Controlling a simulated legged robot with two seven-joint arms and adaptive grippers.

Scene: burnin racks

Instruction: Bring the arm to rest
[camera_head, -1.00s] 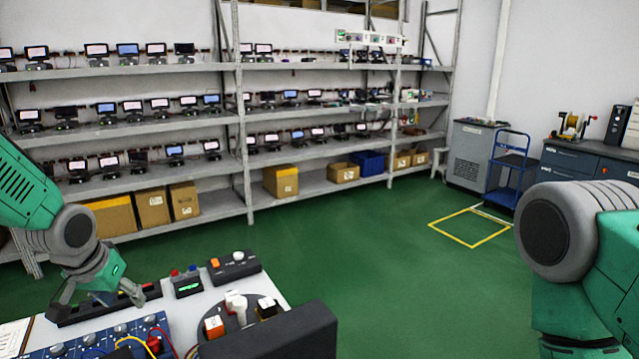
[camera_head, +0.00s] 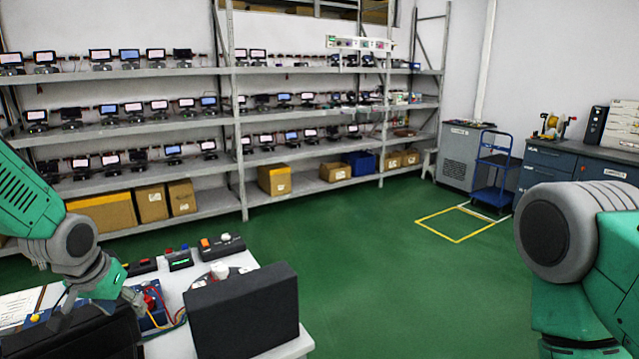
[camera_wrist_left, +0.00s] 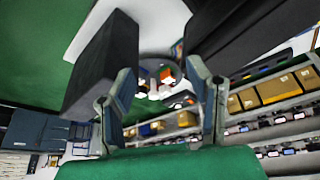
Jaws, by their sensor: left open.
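My left gripper (camera_head: 98,306) is over the left part of the white workbench (camera_head: 165,348), in the head view's lower left. Its fingers are spread, and I see nothing between them. In the left wrist view the two fingers (camera_wrist_left: 160,72) stand apart, with a small white and orange-red device (camera_wrist_left: 166,76) visible beyond the gap. My right arm (camera_head: 575,240) is at the right edge of the head view, bent, and its gripper is out of frame.
A black upright panel (camera_head: 243,312) stands at the bench's front right. Another dark panel (camera_head: 75,338) lies below the left gripper. Small button boxes (camera_head: 180,259) line the bench's back. Shelves (camera_head: 225,203) stand beyond. Green floor (camera_head: 350,260) is open to the right.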

